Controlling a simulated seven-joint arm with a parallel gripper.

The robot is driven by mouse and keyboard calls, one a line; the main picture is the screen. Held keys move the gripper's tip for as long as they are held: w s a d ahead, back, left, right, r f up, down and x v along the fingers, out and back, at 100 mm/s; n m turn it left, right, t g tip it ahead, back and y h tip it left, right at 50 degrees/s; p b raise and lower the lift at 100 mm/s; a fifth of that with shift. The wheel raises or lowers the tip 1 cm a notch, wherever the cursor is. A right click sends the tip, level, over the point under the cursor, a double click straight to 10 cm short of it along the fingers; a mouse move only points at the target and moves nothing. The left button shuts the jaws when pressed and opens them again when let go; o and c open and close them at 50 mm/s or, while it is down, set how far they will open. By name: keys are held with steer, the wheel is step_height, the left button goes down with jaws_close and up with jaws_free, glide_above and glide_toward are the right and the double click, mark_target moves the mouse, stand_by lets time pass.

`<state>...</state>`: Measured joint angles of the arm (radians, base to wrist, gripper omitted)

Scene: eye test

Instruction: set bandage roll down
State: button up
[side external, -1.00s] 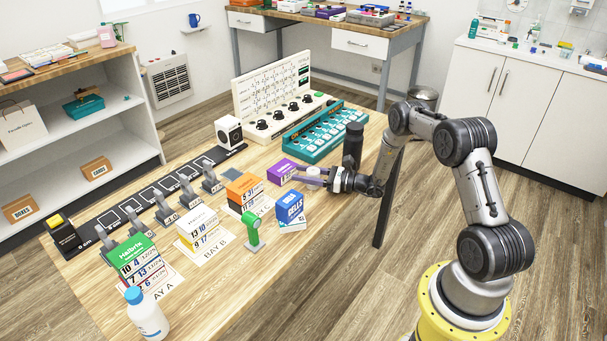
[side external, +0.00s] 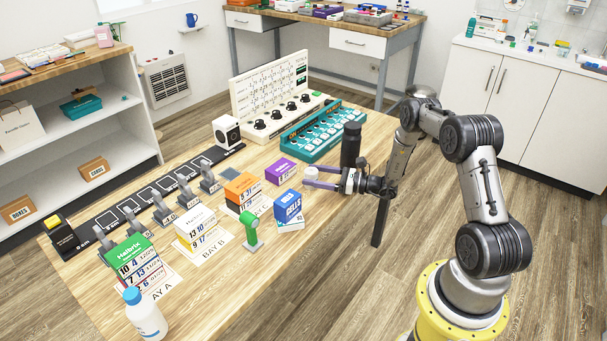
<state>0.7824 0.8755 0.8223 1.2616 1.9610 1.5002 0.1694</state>
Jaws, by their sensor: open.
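The bandage roll (side external: 311,173) looks like a small white cylinder at the right part of the wooden table, just right of the purple box. My gripper (side external: 306,176) has two purple fingers and points left, low over the table. It is open. One fingertip shows at the far side of the roll and the other at the near side. I cannot tell whether either finger touches it, or whether the roll rests fully on the table.
A black bottle (side external: 351,145) stands close behind my gripper. The purple box (side external: 281,171) and the blue box (side external: 288,206) stand near the fingers. A teal rack (side external: 312,133) is behind. A green stand (side external: 251,232) and several number boxes stand to the left.

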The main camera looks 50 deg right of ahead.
steer(key=v, duration=0.7)
steer(key=shift+s+r, duration=0.15)
steer(key=shift+s, duration=0.1)
steer(key=s+a+r+n+g+y, duration=0.2)
steer(key=a+r+n+g, duration=0.4)
steer(key=a+r+n, duration=0.3)
steer(key=s+a+r+n+g+y, duration=0.2)
steer(key=s+a+r+n+g, duration=0.1)
steer(key=a+r+n+g, duration=0.65)
steer(key=s+a+r+n+h, duration=0.3)
steer(key=s+a, duration=0.1)
steer(key=s, duration=0.2)
steer(key=s+a+r+n+h, duration=0.2)
steer(key=s+a+r+n, duration=0.1)
steer(key=s, duration=0.3)
steer(key=s+d+r+n+t+h, duration=0.3)
steer(key=s+n+t+h, duration=0.1)
steer(key=s+n, duration=0.3)
steer(key=shift+s+r+h, duration=0.35)
steer(key=shift+s+h, duration=0.45)
steer(key=shift+h, duration=0.1)
